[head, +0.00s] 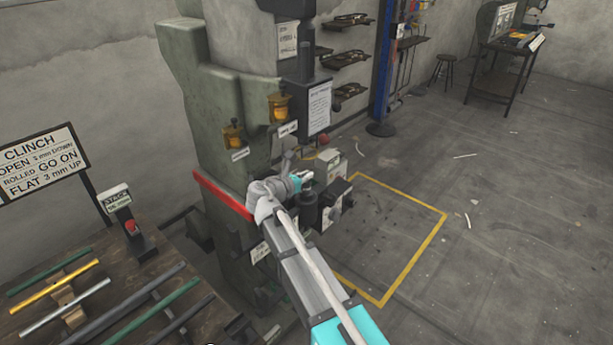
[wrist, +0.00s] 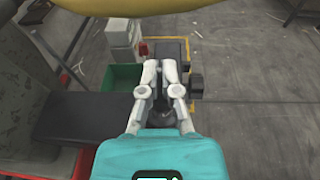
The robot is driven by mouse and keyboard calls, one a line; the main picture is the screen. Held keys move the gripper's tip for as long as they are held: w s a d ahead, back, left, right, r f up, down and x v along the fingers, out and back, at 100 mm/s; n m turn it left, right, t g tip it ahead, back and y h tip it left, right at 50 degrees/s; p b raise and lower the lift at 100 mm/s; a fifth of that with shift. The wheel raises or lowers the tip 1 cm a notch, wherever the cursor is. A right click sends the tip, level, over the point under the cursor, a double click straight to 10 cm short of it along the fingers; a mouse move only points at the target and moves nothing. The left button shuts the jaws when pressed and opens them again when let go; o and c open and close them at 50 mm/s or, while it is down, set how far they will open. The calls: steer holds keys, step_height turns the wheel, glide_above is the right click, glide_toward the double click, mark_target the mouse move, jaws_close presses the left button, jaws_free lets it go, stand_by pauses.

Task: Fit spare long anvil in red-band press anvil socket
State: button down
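The red-band press is the tall grey-green machine with a red band (head: 222,195) around its body. My gripper (head: 304,180) is at its front, above the lower arm of the press. In the wrist view my gripper (wrist: 161,66) has its fingertips close together, with a narrow gap. A dark round part (wrist: 162,114) shows between the fingers; I cannot tell if they grip it. A dark upright cylinder (head: 308,208) stands just below my gripper in the head view. I cannot tell whether it is the spare long anvil or the socket.
A bench (head: 150,270) at left carries several coloured bars and a small stand with a red button (head: 132,227). A green bin (wrist: 122,78) and a dark block (wrist: 170,50) lie beyond my fingers in the wrist view. A yellow-outlined floor area (head: 400,235) at right is clear.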

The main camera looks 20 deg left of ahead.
steer(key=c, duration=0.7)
jaws_free()
steer(key=shift+r, duration=0.1)
